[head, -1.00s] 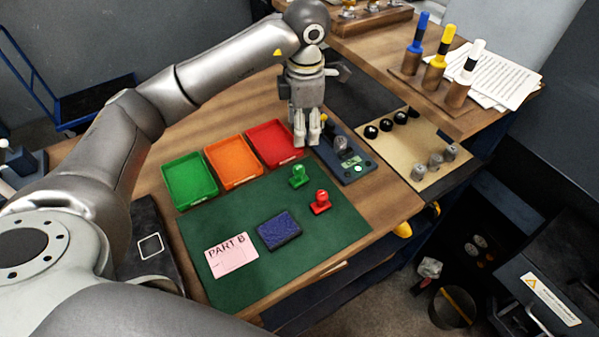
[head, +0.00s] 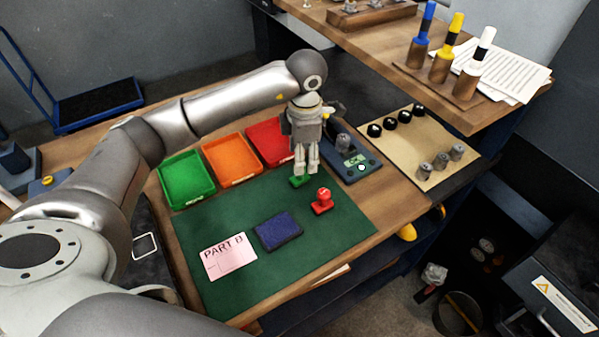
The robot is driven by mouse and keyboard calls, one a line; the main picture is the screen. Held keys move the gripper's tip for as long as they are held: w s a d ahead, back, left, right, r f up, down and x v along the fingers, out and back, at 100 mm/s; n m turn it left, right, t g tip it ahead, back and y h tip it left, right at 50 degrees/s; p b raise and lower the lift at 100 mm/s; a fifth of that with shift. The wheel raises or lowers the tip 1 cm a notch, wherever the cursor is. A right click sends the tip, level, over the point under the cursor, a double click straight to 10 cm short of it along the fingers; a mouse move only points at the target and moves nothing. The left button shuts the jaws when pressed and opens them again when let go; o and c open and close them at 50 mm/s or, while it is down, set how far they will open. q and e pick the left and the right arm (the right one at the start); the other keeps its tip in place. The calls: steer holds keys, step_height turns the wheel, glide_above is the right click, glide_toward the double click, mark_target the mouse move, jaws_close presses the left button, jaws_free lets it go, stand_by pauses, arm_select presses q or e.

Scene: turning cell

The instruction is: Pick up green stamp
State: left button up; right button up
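The green stamp (head: 297,182) stands on the green mat (head: 335,237), near the mat's back edge. Only its green base shows; its handle is hidden behind my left gripper. My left gripper (head: 305,172) points down right over the stamp, its two fingers around or in front of the handle. A thin gap shows between the fingers, but I cannot tell whether they touch the handle. My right gripper is not in view.
A red stamp (head: 322,201) stands close by on the right. A blue ink pad (head: 278,231) and a pink card (head: 228,258) lie on the mat. Green (head: 187,205), orange (head: 232,182) and red (head: 264,134) trays stand behind; a scale (head: 357,166) is at right.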

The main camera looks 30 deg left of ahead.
arm_select(q)
steer(key=shift+f, duration=0.25)
steer(key=f+p, duration=0.1)
steer(key=f, duration=0.1)
steer(key=f+p, duration=0.1)
steer(key=f, duration=0.1)
steer(key=shift+s+a+p, duration=0.15)
steer(key=shift+a+p, duration=0.15)
steer(key=shift+a, duration=0.05)
steer(key=shift+f, duration=0.35)
steer(key=c, duration=1.1)
